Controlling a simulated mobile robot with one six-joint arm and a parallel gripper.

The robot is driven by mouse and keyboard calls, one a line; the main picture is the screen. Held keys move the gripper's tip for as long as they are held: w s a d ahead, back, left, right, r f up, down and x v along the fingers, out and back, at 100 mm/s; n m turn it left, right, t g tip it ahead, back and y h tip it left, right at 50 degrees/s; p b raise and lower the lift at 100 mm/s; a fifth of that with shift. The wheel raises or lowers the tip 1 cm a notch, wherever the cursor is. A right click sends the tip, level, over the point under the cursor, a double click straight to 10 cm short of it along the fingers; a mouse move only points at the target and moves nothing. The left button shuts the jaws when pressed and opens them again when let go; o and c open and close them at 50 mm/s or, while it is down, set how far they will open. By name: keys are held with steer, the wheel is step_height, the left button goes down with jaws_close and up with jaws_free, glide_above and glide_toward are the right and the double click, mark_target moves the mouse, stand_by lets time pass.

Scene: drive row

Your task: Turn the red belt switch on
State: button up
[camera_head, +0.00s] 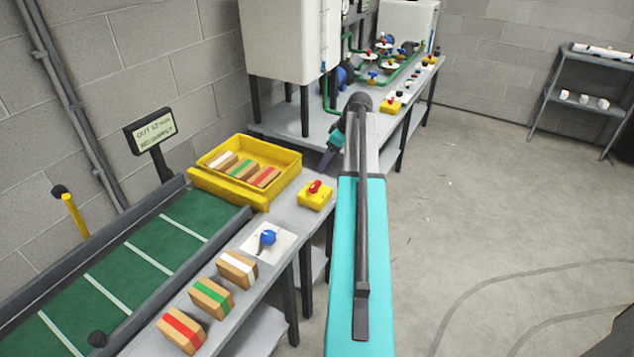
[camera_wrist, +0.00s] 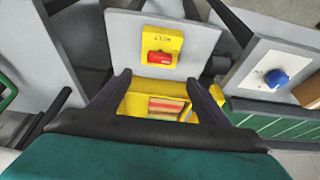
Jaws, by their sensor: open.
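The red belt switch (camera_head: 316,187) is a red handle on a yellow box (camera_head: 314,201) on the bench, right of the yellow bin. In the wrist view the red handle (camera_wrist: 161,58) lies crosswise on its yellow plate (camera_wrist: 162,41), whose lettering is upside down. My gripper (camera_head: 326,160) is above and behind the switch in the head view, apart from it. In the wrist view my gripper (camera_wrist: 162,86) is open and empty, its two dark fingers spread below the switch in the picture.
A blue knob on a white plate (camera_head: 267,238) and several striped boxes (camera_head: 212,297) stand nearer. The yellow bin (camera_head: 284,187) holds boxes beside the green conveyor (camera_head: 135,265). Pipes and valves (camera_head: 381,60) stand farther back. The floor (camera_head: 480,210) at right is clear.

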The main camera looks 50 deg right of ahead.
mark_target(316, 184)
steer(key=shift+f, duration=0.15)
steer(key=shift+p+x, duration=1.95)
steer(key=shift+x, duration=4.8)
steer(key=shift+d, duration=0.1)
steer(key=c, duration=1.1)
steer(key=shift+o, duration=0.2)
